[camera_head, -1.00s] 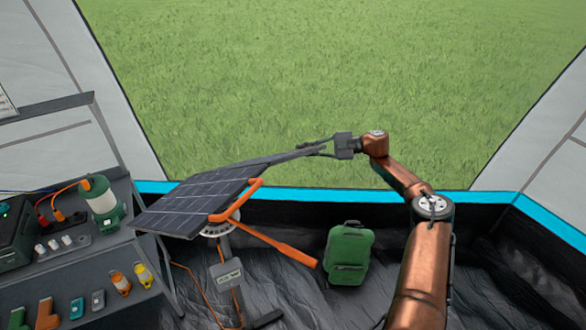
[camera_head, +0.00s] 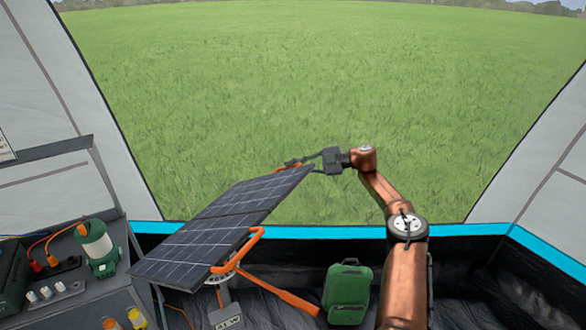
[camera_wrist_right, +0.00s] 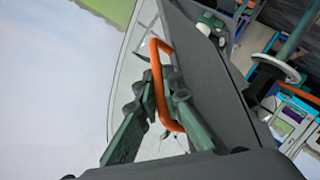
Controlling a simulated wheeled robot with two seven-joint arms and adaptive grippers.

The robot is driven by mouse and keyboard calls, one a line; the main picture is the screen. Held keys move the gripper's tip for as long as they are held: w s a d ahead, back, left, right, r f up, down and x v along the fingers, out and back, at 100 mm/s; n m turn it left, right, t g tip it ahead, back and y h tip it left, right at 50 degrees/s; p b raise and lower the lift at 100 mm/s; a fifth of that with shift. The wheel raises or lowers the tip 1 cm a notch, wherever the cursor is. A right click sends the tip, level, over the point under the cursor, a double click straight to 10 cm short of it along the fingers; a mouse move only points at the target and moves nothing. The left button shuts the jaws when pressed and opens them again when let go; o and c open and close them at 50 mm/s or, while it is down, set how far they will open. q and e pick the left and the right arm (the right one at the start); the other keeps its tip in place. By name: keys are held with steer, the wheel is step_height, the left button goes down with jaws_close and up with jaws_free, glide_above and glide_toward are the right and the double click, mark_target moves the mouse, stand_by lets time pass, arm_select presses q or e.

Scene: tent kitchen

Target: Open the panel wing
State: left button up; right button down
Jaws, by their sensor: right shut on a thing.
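The solar panel (camera_head: 190,252) stands tilted on its post, with an orange handle (camera_head: 240,252) along its near edge. Its wing (camera_head: 262,192) extends up and right from it, with its dark cell face showing. My right gripper (camera_head: 303,162) is at the wing's far upper end. In the right wrist view the green fingers (camera_wrist_right: 165,100) are closed around an orange loop handle (camera_wrist_right: 160,60) beside the wing's grey back (camera_wrist_right: 205,75). The far handle is partly hidden behind the wing in the head view. My left gripper is not in view.
Shelves at the left hold a lantern (camera_head: 98,245) and other small gear. An orange bar (camera_head: 280,292) sticks out below the panel. Open grass lies beyond the tent opening.

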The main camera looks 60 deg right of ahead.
steer(key=shift+d+r, duration=0.2)
steer(key=shift+r, duration=0.15)
steer(key=c, duration=2)
jaws_free()
steer(key=shift+a+f, duration=0.1)
steer(key=shift+c, duration=0.2)
steer(key=shift+f, duration=0.1)
steer(key=shift+s, duration=0.1)
steer(key=v, duration=1.1)
steer(key=shift+s, duration=0.3)
